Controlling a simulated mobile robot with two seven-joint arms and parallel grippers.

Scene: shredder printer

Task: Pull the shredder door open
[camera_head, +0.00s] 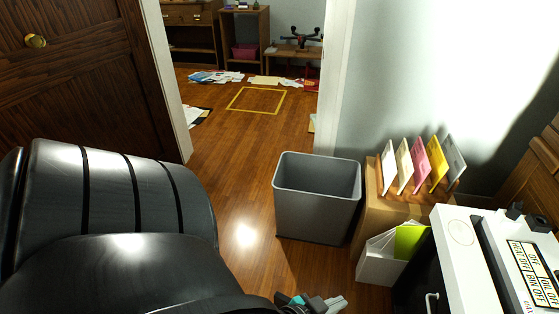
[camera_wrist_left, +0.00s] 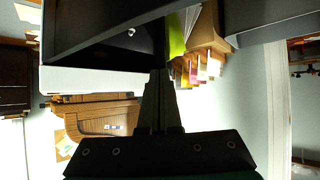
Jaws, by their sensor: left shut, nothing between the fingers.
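The shredder (camera_head: 462,260) is a cabinet with a white top and black front at the lower right of the head view. Its black door front (camera_head: 414,277) carries a small pale handle (camera_head: 432,302). In the left wrist view the dark cabinet front (camera_wrist_left: 110,35) fills the upper left, with a small pale spot that may be the handle (camera_wrist_left: 131,32). My left gripper (camera_head: 335,303) is shut and empty, low in the head view, left of the handle and apart from it. It also shows in the left wrist view (camera_wrist_left: 160,75). My right gripper is not in view.
A grey bin (camera_head: 317,200) stands left of a cardboard box (camera_head: 392,212) with coloured folders on top. A white file holder (camera_head: 380,264) stands beside the cabinet. A brown door (camera_head: 75,90) is at left. Open floor (camera_head: 245,190) leads through a doorway.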

